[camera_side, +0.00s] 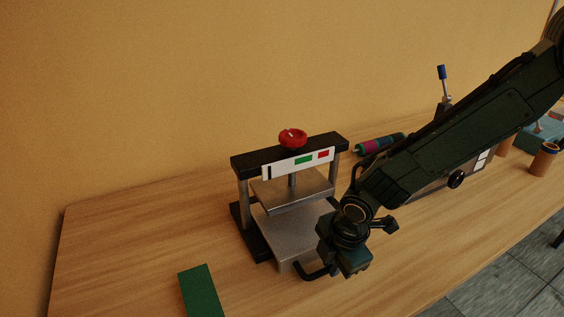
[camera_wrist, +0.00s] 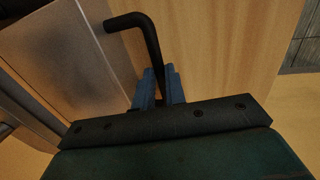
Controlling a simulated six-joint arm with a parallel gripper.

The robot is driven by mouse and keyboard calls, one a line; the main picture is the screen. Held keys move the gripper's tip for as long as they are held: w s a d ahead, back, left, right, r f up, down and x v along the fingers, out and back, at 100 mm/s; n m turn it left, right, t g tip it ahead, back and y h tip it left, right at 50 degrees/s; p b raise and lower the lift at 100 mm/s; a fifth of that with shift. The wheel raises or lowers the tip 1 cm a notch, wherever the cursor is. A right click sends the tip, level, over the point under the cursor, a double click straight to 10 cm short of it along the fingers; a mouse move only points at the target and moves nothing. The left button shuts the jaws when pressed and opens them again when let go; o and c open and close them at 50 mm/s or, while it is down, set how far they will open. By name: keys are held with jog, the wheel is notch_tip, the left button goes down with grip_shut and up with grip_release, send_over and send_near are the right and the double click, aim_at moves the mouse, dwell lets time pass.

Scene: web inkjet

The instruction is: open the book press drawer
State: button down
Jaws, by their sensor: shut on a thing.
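The book press (camera_side: 247,163) has a dark frame, a red knob (camera_side: 292,138) on top and a metal plate below. Its grey metal drawer (camera_side: 285,237) sits under the plate, with its front end projecting past the frame. The drawer's grey top also fills the left of the wrist view (camera_wrist: 75,50). A black bent handle (camera_side: 309,275) is on the drawer's front; it also shows in the wrist view (camera_wrist: 150,40). My gripper (camera_wrist: 158,88) has its blue fingers closed around the handle's bar. In the side view my gripper (camera_side: 328,266) partly hides the handle and the drawer's right side.
A green block (camera_side: 200,291) lies on the wooden table (camera_side: 130,230) at the front left. A coloured roller (camera_side: 380,144), a blue-tipped lever (camera_side: 442,78) and an orange-brown cup (camera_side: 544,160) are at the back right. The table in front of the drawer is clear.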

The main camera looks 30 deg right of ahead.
jog(key=s, duration=1)
jog(key=shift+w, duration=0.1)
jog(key=c, duration=1.5)
grip_release()
jog(key=shift+o, duration=0.2)
jog(key=shift+r, duration=0.15)
notch_tip(320, 180, up, 13)
jog(key=s, duration=0.2)
jog(key=shift+s+r, duration=0.15)
jog(key=shift+s, duration=0.2)
